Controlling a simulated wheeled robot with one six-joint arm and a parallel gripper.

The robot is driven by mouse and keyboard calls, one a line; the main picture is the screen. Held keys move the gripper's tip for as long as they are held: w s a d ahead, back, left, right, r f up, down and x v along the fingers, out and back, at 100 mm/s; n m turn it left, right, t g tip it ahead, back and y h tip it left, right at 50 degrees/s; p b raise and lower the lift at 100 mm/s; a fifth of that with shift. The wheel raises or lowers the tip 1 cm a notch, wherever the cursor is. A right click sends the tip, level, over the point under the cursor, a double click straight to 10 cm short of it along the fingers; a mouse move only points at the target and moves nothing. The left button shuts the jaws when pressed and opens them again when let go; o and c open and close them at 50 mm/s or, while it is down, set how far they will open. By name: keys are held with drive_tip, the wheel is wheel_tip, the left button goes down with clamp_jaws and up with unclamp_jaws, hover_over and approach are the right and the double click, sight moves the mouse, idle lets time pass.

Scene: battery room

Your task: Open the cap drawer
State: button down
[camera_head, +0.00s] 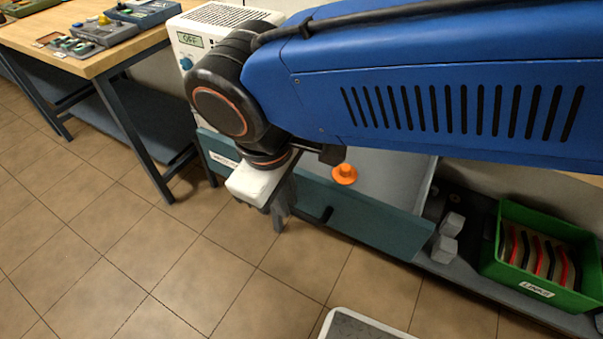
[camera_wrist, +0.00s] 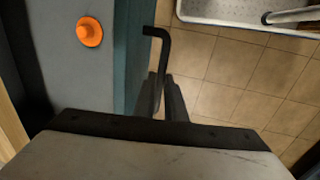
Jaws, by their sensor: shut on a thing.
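The cap drawer (camera_head: 385,232) has a teal front and is pulled out, with its grey inside showing. An orange cap (camera_head: 344,174) lies in it; the cap also shows in the wrist view (camera_wrist: 89,31). A black bar handle (camera_wrist: 164,50) stands off the drawer front. My gripper (camera_head: 281,212) is at the drawer front, its fingers (camera_wrist: 170,100) shut on the handle. The gripped stretch of the handle is hidden by the fingers. My blue arm covers part of the drawer's back.
A green bin (camera_head: 541,291) with red and dark links sits on the low shelf at the right, beside grey blocks (camera_head: 446,245). A wooden workbench (camera_head: 95,58) with trays stands at the left. A white device (camera_head: 190,40) reads OFF.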

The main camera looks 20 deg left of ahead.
drive_tip(key=shift+s+a, duration=0.15)
drive_tip(key=shift+s, duration=1.55)
drive_tip(key=c, duration=1.8)
unclamp_jaws()
drive_tip(key=s+r, duration=0.1)
drive_tip(key=r, duration=0.4)
drive_tip(key=s+r, duration=0.1)
drive_tip(key=r, duration=0.5)
drive_tip(key=s+r, duration=0.1)
drive_tip(key=r, duration=0.5)
drive_tip(key=shift+s+a, duration=0.1)
